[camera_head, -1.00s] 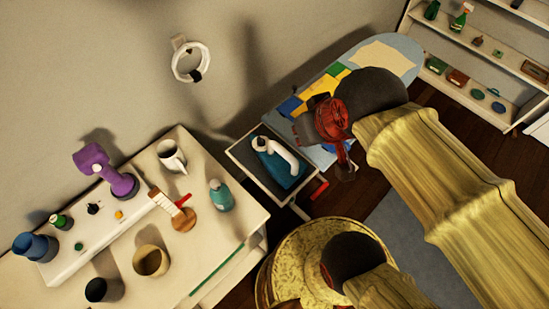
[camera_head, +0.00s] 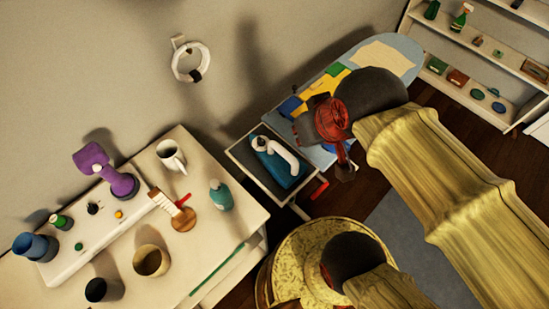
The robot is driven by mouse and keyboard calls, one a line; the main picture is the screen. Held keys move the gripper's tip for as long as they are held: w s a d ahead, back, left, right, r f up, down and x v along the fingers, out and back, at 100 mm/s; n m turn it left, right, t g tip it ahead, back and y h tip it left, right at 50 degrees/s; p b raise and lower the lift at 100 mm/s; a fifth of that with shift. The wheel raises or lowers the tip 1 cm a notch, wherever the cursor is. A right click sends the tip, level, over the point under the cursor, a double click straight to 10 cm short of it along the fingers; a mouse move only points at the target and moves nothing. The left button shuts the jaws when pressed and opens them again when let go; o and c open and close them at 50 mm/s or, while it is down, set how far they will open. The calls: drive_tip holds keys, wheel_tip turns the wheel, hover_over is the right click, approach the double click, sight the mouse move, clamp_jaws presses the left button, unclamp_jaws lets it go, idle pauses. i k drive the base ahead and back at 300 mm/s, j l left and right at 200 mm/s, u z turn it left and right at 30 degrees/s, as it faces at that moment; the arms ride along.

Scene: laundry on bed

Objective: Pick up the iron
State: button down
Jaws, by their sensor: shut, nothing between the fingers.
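The iron (camera_head: 281,160), blue with a white curved handle, rests on the small tray-like end (camera_head: 245,167) of the ironing board. It lies below and left of the board's cloth-covered part. My gripper (camera_head: 345,172) hangs just right of the iron, below my red and dark wrist. The gap between gripper and iron is small in the picture, but I cannot tell their difference in height. My gripper is shut and empty. The fingertips are small, dark and partly in shadow. The iron is in plain view.
The ironing board (camera_head: 403,55) carries folded cloths, partly hidden by my arm. A white table (camera_head: 225,243) at the left holds a purple object (camera_head: 108,170), a white mug (camera_head: 171,157), a teal bottle (camera_head: 221,196) and several cups. A shelf (camera_head: 488,48) stands at upper right.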

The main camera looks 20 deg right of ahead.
sight(283, 167)
drive_tip(key=k+l+u, duration=0.1)
drive_tip(key=l, duration=0.3)
drive_tip(key=k+l, duration=0.2)
drive_tip(key=l, duration=0.15)
drive_tip(key=k+l+u, duration=0.15)
drive_tip(key=l, duration=0.25)
